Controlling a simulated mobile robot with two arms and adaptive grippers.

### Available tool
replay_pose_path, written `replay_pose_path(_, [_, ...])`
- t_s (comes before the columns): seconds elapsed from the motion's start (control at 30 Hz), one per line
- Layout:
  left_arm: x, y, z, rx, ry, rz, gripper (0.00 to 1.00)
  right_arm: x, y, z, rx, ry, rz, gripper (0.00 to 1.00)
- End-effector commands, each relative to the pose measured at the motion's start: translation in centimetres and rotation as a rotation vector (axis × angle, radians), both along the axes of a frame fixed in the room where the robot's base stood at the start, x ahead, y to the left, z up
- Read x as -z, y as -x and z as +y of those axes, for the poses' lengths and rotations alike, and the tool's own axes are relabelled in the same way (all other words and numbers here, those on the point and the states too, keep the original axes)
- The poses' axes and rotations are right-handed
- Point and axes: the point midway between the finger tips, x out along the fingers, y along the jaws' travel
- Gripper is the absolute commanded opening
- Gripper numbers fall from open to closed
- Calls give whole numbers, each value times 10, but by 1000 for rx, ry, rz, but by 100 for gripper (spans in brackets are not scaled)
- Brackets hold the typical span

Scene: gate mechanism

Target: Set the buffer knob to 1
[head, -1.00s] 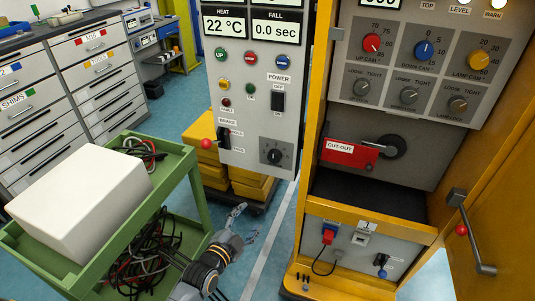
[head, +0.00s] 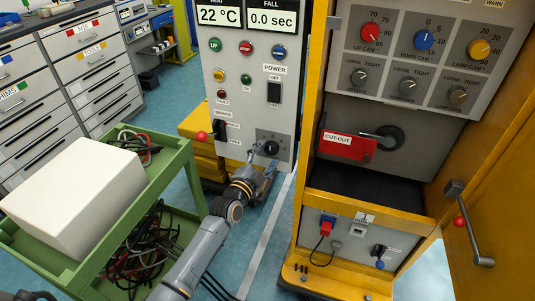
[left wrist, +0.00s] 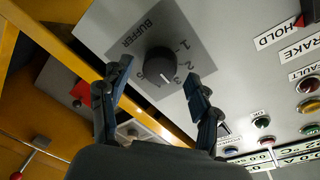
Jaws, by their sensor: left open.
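The buffer knob (head: 271,148) is a round black knob on a dark grey plate, low on the light grey control panel (head: 238,105). In the left wrist view the knob (left wrist: 160,64) shows large, with the word BUFFER on one side and digits around the other. A short white mark on it points toward the picture's lower right; I cannot tell exactly which digit it meets. My left gripper (head: 261,168) is open just in front of and below the knob. In the left wrist view its fingers (left wrist: 156,76) stand on both sides of the knob, apparently not touching it.
The brake lever with a red ball (head: 202,136) sticks out left of the knob. A yellow cabinet frame (head: 312,130) stands close on the right. A green cart (head: 180,170) with a white box (head: 70,205) is at the left, near my left arm.

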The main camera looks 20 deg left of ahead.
Motion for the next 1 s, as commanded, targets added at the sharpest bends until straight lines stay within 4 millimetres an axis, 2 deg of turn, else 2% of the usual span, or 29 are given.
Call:
replay_pose_path(0.17, [0,-12,-2,0,0,0,62,1,0,0,0,0,-1,40])
replay_pose_path(0.43, [0,-13,-2,1,0,1,62,1,0,0,0,0,-1,40])
replay_pose_path(0.47, [0,-13,-2,1,0,1,58,1,0,0,0,0,0,40])
replay_pose_path(0.7, [0,-12,-2,0,0,1,9,1,0,0,0,0,0,40])
replay_pose_path(1.0, [1,-12,-2,0,24,2,8,1,1,0,0,0,1,40])
